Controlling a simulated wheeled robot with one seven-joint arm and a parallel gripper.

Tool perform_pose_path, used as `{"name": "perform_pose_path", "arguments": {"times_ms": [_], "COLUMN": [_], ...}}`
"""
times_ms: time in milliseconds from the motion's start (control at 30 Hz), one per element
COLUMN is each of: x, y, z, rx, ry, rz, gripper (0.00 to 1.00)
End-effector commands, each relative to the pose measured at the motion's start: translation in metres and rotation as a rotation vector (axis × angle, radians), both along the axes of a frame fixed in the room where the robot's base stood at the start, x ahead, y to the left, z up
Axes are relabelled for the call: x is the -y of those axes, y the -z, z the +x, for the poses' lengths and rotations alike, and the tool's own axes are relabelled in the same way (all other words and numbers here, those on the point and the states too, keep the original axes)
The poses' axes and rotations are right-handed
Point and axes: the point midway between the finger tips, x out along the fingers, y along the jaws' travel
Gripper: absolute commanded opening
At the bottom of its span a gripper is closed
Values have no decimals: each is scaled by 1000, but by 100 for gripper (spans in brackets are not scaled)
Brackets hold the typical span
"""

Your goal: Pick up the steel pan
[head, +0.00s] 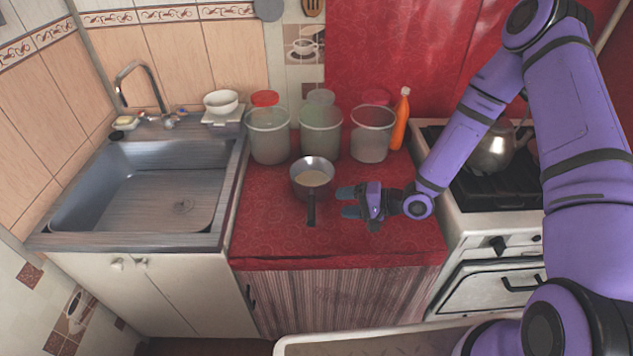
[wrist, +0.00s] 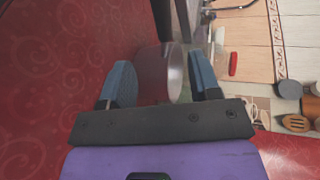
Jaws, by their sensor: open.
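The steel pan (head: 312,176) stands upright on the red counter, in front of the clear jars. Its dark handle (head: 311,207) points toward the counter's front edge. In the wrist view the pan (wrist: 174,72) shows side-on, between and beyond the fingertips. My gripper (head: 347,202) is just right of the pan, low over the counter, with its fingers pointing left at the pan. The gripper also shows in the wrist view (wrist: 163,80), open and empty. I cannot tell whether a fingertip touches the pan.
Several clear jars, one a lidded jar (head: 269,135), stand behind the pan, with an orange bottle (head: 401,118) to their right. A metal sink (head: 75,215) is at left. A stove (head: 467,221) with a kettle (head: 491,152) is at right. The counter (head: 385,243) is clear in front.

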Motion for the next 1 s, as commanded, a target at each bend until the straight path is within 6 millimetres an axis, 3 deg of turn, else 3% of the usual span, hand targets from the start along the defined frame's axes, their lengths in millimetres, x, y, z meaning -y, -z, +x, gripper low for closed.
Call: {"name": "perform_pose_path", "arguments": {"times_ms": [233,500,767,1000], "x": [-14,-50,-65,-94], "y": [6,15,18,22], "z": [-6,4,9,16], "rx": [-39,-37,-37,-38], "ry": [-3,-4,-3,-4], "rz": [83,79,78,79], "gripper": [57,57,57,57]}}
